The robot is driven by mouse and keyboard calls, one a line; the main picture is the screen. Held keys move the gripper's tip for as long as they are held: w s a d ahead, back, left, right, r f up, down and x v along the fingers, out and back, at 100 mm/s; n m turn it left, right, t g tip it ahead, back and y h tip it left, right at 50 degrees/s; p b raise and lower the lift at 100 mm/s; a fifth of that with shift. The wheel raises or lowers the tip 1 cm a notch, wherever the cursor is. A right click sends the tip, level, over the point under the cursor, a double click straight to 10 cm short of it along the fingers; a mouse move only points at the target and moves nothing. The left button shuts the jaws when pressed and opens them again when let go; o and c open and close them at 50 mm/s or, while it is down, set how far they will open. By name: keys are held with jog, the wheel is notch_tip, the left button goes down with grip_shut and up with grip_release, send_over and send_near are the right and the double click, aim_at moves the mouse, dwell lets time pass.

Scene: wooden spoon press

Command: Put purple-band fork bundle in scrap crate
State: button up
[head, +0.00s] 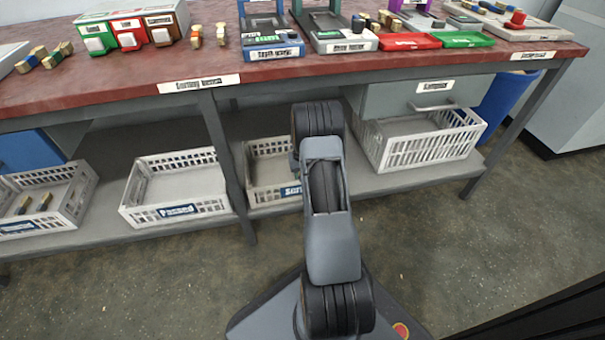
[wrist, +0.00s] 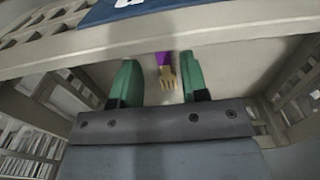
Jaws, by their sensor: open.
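The purple-band fork bundle (wrist: 166,72) shows in the wrist view, with pale wooden tines and a purple band. It lies on the floor inside a light crate (wrist: 225,38) with a blue label. My gripper (wrist: 159,62) has its two green fingers spread, with the bundle seen between their tips and clear space on both sides. In the head view, the scrap crate (head: 263,150) stands on the lower shelf, its label partly hidden by my arm. My arm reaches into it and hides the gripper and bundle there.
Left of the scrap crate is an empty crate labelled Passed (head: 180,188). A crate with wooden bundles (head: 45,198) stands at far left, and a white crate (head: 425,140) at right under a grey drawer. The red-topped bench (head: 130,88) overhangs the shelf; a table leg (head: 228,165) stands close by.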

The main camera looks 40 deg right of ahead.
notch_tip(320, 180, up, 9)
jog(key=p, duration=0.4)
jog(key=shift+f, duration=0.2)
jog(key=shift+s, duration=0.1)
